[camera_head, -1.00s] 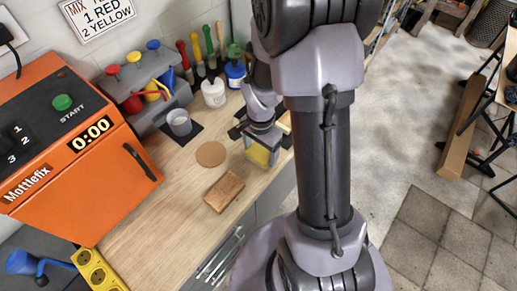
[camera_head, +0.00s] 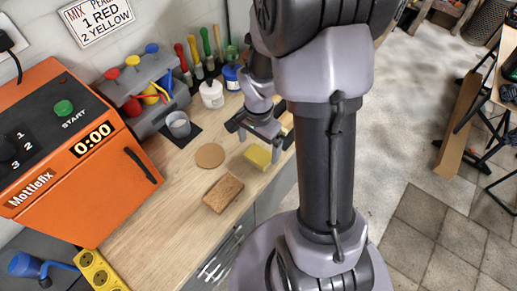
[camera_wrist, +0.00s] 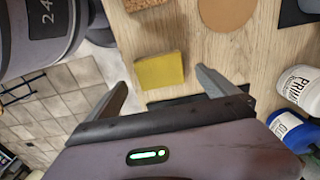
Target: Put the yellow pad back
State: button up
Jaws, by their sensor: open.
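The yellow pad (camera_head: 258,155) lies on the wooden bench top close to its front edge. In the wrist view the yellow pad (camera_wrist: 160,70) shows as a small block ahead of my gripper and roughly between the lines of its fingers. My gripper (camera_head: 258,135) is open and empty, just behind the pad in the head view and apart from it. In the wrist view both fingers of my gripper (camera_wrist: 161,80) are spread wide with nothing between the tips. A dark flat patch (camera_wrist: 175,100) shows on the bench, partly hidden by my gripper.
A brown block (camera_head: 223,193) and a round cork disc (camera_head: 210,155) lie nearby. A grey cup (camera_head: 179,125) stands on a dark mat. White (camera_head: 211,94) and blue (camera_head: 231,77) bottles stand behind. The orange machine (camera_head: 75,150) fills the left. Bench front is clear.

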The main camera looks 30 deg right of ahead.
notch_tip(320, 180, up, 8)
jog(key=p, duration=0.2)
notch_tip(320, 180, up, 10)
jog(key=n+t, duration=0.3)
jog(key=n, duration=0.1)
send_over(258, 155)
jog(key=s+a, duration=0.2)
jog(key=a, duration=0.4)
jog(key=s+a+r+n+t+y, duration=0.2)
jog(key=s+a+r+n, duration=0.3)
jog(key=s+a+r, duration=0.2)
jog(key=shift+s+a+r+n+t, duration=0.35)
jog(key=shift+s+a, duration=0.35)
jog(key=shift+s, duration=0.5)
